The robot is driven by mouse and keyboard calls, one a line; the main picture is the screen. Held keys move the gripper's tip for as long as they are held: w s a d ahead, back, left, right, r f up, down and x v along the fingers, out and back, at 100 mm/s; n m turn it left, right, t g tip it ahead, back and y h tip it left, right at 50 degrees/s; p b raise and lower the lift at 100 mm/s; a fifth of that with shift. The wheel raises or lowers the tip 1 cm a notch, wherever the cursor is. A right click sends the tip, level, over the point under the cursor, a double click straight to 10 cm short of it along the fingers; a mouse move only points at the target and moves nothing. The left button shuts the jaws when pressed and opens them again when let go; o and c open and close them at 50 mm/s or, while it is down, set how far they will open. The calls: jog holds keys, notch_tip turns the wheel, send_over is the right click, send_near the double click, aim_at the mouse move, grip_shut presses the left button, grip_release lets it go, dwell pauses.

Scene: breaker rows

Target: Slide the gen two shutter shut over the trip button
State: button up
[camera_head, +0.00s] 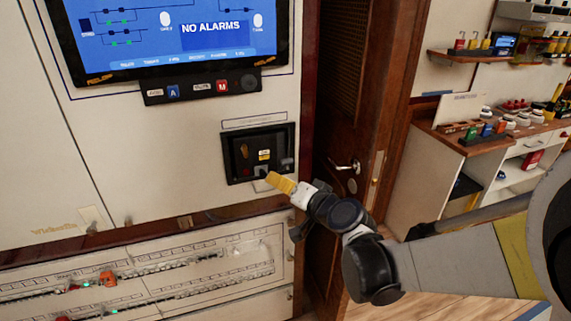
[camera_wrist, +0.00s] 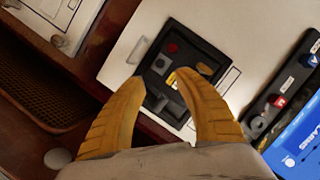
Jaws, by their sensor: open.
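A black recessed panel (camera_head: 232,166) is set in the pale cabinet front below the screen; it also shows in the wrist view (camera_wrist: 205,62). Inside it are a yellow label (camera_head: 264,154) and a small grey block (camera_wrist: 160,63). A red spot (camera_wrist: 172,47), which looks like a button, shows uncovered in the wrist view. I cannot tell surely which part is the shutter. My gripper (camera_head: 269,178) has yellow fingers, open and empty, at the panel's lower edge. In the wrist view my gripper (camera_wrist: 158,77) has its fingertips apart in front of the panel; contact is unclear.
A screen (camera_head: 185,35) reading NO ALARMS hangs above, with a black switch strip (camera_head: 200,86) under it. A wooden door with a metal handle (camera_head: 344,165) stands close to the right. Breaker rows (camera_head: 150,275) lie below. A cluttered workbench (camera_head: 470,140) is farther right.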

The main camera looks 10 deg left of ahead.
aim_at(263, 175)
jog(key=b+x, duration=0.2)
jog(key=x, duration=0.8)
jog(key=shift+s+b, duration=0.1)
jog(key=shift+b, duration=0.3)
jog(key=shift+r, duration=0.1)
grip_shut()
